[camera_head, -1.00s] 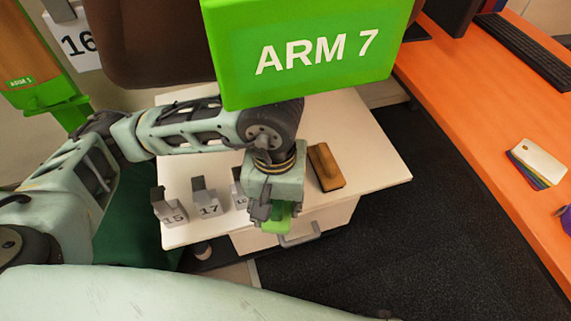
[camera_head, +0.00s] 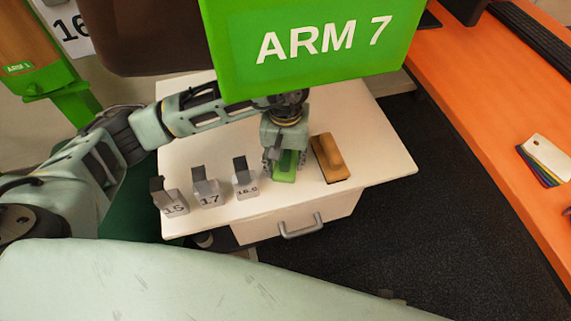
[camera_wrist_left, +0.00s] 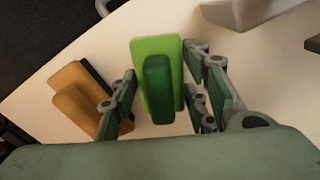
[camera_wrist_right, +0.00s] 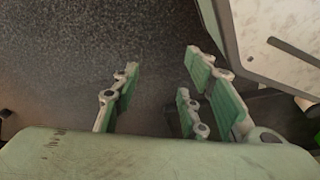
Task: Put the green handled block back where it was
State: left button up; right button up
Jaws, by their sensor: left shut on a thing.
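The green handled block (camera_head: 285,168) is over the white cabinet top (camera_head: 372,150), between the 16.0 gauge and the brown block. My left gripper (camera_head: 284,150) is above it, shut on it. In the left wrist view the block's dark green handle (camera_wrist_left: 158,88) lies between the fingers. I cannot tell whether the block's underside touches the top. My right gripper (camera_wrist_right: 165,85) shows only in its wrist view, open and empty above dark carpet.
The brown handled block (camera_head: 328,158) lies just right of the green one. Grey gauges marked 15 (camera_head: 170,198), 17 (camera_head: 206,190) and 16.0 (camera_head: 245,182) stand to the left. The green ARM 7 sign (camera_head: 310,45) covers the back. The cabinet's right side is clear.

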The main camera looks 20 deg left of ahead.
pick_arm(q)
notch_tip(320, 180, down, 3)
jog(key=shift+r, duration=0.15)
pick_arm(e)
jog(key=shift+w+r, duration=0.15)
jog(key=shift+r, duration=0.25)
pick_arm(q)
jog(key=o, duration=1.1)
pick_arm(e)
jog(key=shift+w+r, duration=0.1)
jog(key=shift+r, duration=0.15)
jog(key=shift+f, duration=0.1)
